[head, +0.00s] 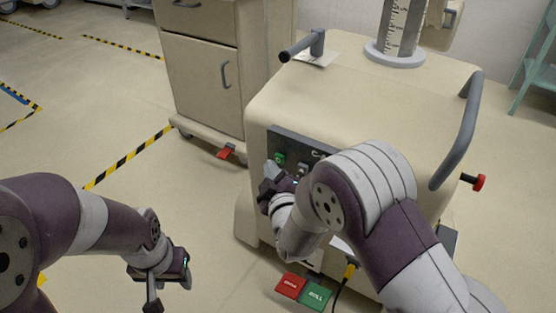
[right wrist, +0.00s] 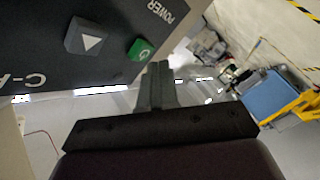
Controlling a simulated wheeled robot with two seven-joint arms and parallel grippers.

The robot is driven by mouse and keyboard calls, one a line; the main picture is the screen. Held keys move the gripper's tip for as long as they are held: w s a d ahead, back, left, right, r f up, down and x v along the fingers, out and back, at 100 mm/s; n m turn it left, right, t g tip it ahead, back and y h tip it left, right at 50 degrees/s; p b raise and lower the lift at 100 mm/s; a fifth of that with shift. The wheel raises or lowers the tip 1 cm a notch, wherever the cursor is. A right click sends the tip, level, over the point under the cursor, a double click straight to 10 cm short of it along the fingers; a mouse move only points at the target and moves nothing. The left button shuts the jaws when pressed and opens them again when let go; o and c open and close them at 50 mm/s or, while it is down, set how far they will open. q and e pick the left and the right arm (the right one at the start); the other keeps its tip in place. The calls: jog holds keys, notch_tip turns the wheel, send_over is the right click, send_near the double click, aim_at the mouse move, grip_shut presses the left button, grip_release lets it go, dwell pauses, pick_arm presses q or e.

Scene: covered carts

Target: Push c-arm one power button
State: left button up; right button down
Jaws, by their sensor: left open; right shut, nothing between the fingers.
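The C-arm unit (head: 345,103) is a large beige cart with a dark control panel (head: 290,138) on its front. A green power button (head: 279,158) sits at the panel's left end. In the right wrist view the green button (right wrist: 141,50) is beside the word POWER, with a grey triangle button (right wrist: 88,36) to its left. My right gripper (head: 268,178) is shut and empty in front of the panel, just below the green button. Its fingertips (right wrist: 157,72) appear close to the button; I cannot tell whether they touch. My left gripper (head: 170,280) is open and empty, low at left.
A beige cabinet (head: 200,75) stands behind at left, with a red pedal (head: 227,151) near its base. Red (head: 291,286) and green (head: 315,295) pedals lie at the unit's foot. A red knob (head: 479,183) sticks out at right. Floor at left is open.

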dwell(0.6)
jog(key=shift+w+d, duration=0.25)
jog(key=shift+w, duration=0.1)
jog(key=shift+w+d, duration=0.1)
jog(key=shift+w, duration=0.05)
dwell(0.4)
jog(key=shift+s+a, duration=0.35)
jog(key=shift+s, duration=0.2)
jog(key=s+a, duration=0.1)
jog(key=s, duration=0.1)
jog(key=s+a+p, duration=0.1)
jog(key=s+a, duration=0.1)
jog(key=shift+s+a, duration=0.3)
jog(key=shift+s, duration=0.1)
jog(key=shift+d, duration=0.1)
